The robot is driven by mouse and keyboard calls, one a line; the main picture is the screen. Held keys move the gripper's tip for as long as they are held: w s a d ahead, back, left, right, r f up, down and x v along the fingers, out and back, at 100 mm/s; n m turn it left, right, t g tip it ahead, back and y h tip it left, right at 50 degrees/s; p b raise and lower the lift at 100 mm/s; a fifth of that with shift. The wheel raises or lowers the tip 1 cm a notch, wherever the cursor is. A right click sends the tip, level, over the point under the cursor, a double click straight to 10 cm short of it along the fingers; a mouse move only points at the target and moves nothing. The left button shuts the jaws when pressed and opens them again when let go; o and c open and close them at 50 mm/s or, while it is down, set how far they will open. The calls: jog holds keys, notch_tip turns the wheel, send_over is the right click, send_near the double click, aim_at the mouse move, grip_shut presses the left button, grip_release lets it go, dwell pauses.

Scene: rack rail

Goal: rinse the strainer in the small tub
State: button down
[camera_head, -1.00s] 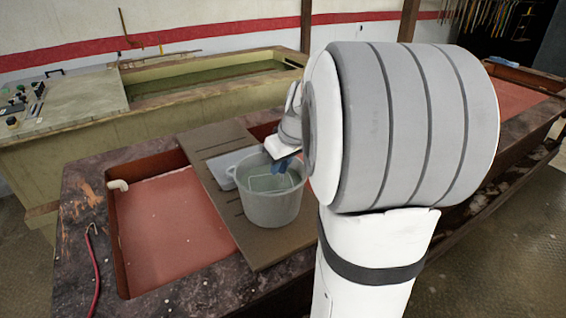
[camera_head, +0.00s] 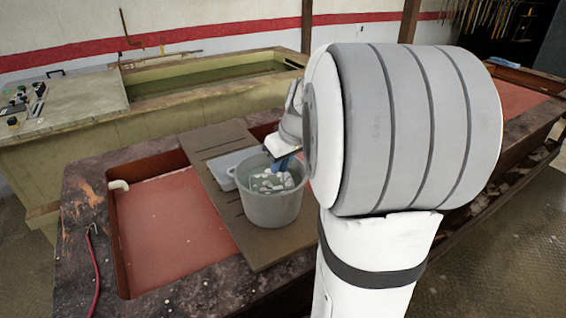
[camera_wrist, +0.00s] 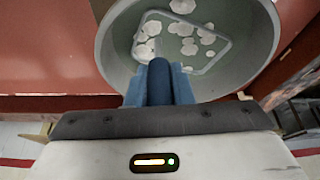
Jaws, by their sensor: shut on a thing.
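The small tub (camera_head: 270,208) is a round grey bucket standing on a brown board; its wall (camera_wrist: 264,58) fills the top of the wrist view. My gripper (camera_head: 284,163) reaches into the tub from above. In the wrist view its blue fingers (camera_wrist: 159,66) are shut on the strainer's dark blue handle. The strainer (camera_wrist: 217,60) shows as a thin, pale, rounded rectangular rim low inside the tub. Several white patches (camera_wrist: 185,28) lie in and around it, looking like foam or splashes on water. The strainer's mesh is not clear, and my arm hides part of the tub's right side.
The brown board (camera_head: 215,145) bridges a sink bench with a red basin (camera_head: 165,225) at left. A white tray (camera_head: 229,163) lies behind the tub. A red hose (camera_head: 97,265) hangs at the left edge. A long trough (camera_head: 215,85) stands behind.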

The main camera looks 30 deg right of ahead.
jog(key=shift+f+b, duration=0.6)
jog(key=shift+f, duration=0.2)
jog(key=shift+r, duration=0.4)
jog(key=shift+r, duration=0.1)
dwell(0.8)
jog(key=shift+r+p, duration=2.85)
jog(key=shift+r, duration=1.35)
jog(key=shift+f, duration=0.1)
